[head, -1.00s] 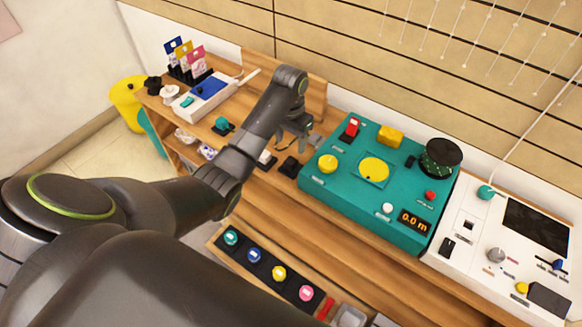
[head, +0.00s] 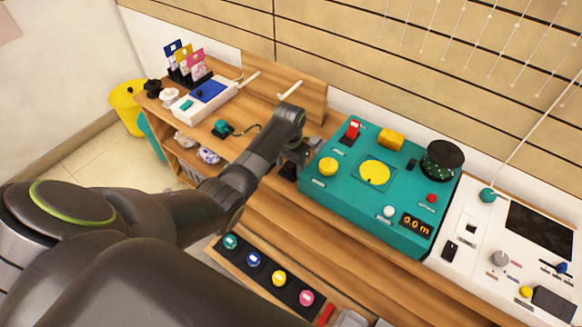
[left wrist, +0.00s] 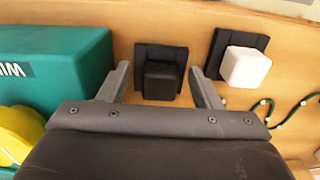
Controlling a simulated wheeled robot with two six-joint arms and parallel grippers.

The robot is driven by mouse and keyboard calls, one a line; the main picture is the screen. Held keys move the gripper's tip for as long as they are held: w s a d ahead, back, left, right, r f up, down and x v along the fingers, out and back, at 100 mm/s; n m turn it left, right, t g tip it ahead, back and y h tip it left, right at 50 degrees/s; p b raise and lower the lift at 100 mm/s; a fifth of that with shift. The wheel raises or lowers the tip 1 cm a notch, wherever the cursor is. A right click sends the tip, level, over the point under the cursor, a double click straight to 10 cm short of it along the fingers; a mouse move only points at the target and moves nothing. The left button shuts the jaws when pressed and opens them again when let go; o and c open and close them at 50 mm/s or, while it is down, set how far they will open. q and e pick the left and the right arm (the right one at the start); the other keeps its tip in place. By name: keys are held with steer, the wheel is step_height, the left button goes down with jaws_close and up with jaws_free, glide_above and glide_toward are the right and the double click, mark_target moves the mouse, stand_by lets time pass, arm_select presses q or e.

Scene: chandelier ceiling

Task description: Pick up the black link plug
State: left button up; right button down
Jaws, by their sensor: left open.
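The black link plug (left wrist: 163,80) is a small black block on a square black base, on the wooden bench beside the teal console. In the left wrist view it lies between the two fingers of my left gripper (left wrist: 160,68), which is open, with gaps on both sides. In the head view my left gripper (head: 293,155) is at the console's left end, and a dark part of the plug or its base (head: 288,171) shows just below it. My right gripper is in neither view.
A white plug (left wrist: 246,68) on a black base sits right of the black one in the wrist view, near a green beaded cord (left wrist: 290,114). The teal console (head: 330,189) stands close by. A tray of coloured discs (head: 265,277) is in front.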

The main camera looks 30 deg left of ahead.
mark_target(290, 165)
arm_select(q)
steer(key=c, duration=1.1)
steer(key=shift+o, duration=0.2)
steer(key=shift+r, duration=0.1)
step_height(290, 165, up, 10)
steer(key=p, duration=0.1)
steer(key=shift+r+p, duration=0.1)
steer(key=shift+p, duration=0.2)
